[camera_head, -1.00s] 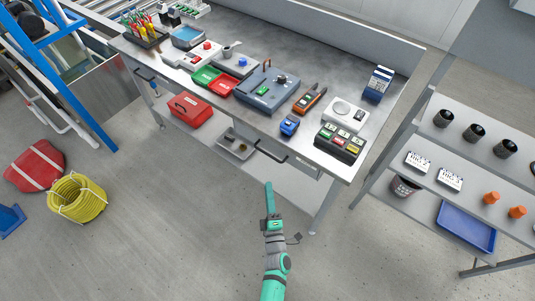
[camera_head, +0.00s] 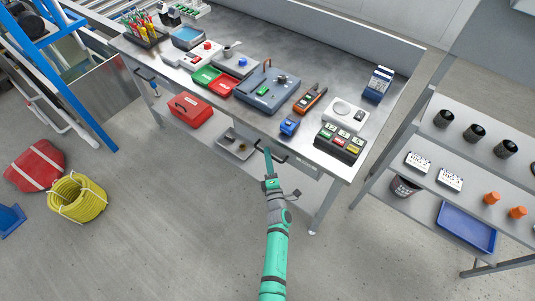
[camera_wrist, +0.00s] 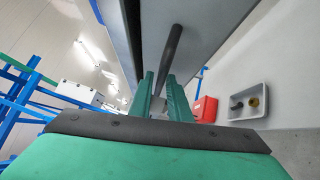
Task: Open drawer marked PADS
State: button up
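The workbench's right drawer (camera_head: 305,167) looks closed under the worktop; I cannot read a PADS marking on it. Its dark bar handle (camera_head: 283,160) is partly hidden by my gripper (camera_head: 267,153), which has its fingertips at the handle's left part. In the wrist view, the handle (camera_wrist: 173,48) runs down between the two green fingers of my gripper (camera_wrist: 161,78). The fingers are apart, with a gap beside the bar; I cannot tell if either touches it. Another drawer handle (camera_head: 145,75) is at the bench's left end.
The workbench top (camera_head: 225,120) holds test devices and bins. A red toolbox (camera_head: 190,110) and a grey tray (camera_head: 222,140) sit on its lower shelf. A shelf rack (camera_head: 400,190) stands at the right. A yellow hose coil (camera_head: 77,198) lies at the left; floor between is clear.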

jog(key=shift+w+a, duration=0.1)
jog(key=shift+w, duration=0.55)
grip_shut()
jog(key=shift+s, duration=0.15)
